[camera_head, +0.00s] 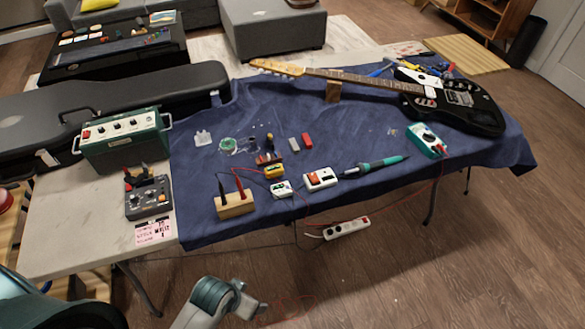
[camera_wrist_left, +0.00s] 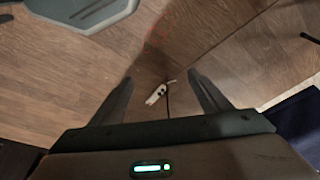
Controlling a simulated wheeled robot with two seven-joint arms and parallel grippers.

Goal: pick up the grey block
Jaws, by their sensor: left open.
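A small grey block (camera_head: 294,143) lies on the blue cloth near the middle of the table, just left of a red block (camera_head: 307,140). My left gripper (camera_head: 262,308) is low at the bottom of the head view, in front of the table and well away from the block. In the left wrist view my left gripper (camera_wrist_left: 164,82) has its fingers spread with nothing between them, over the wooden floor. The grey block does not show in the wrist view. My right gripper is not in view.
The blue cloth (camera_head: 340,208) holds a guitar (camera_head: 455,98), a soldering iron (camera_head: 375,165), a wooden block with probes (camera_head: 235,204) and small parts around the grey block. A green amplifier (camera_head: 125,140) stands left. A power strip (camera_head: 346,228) lies on the floor, also in the wrist view (camera_wrist_left: 155,95).

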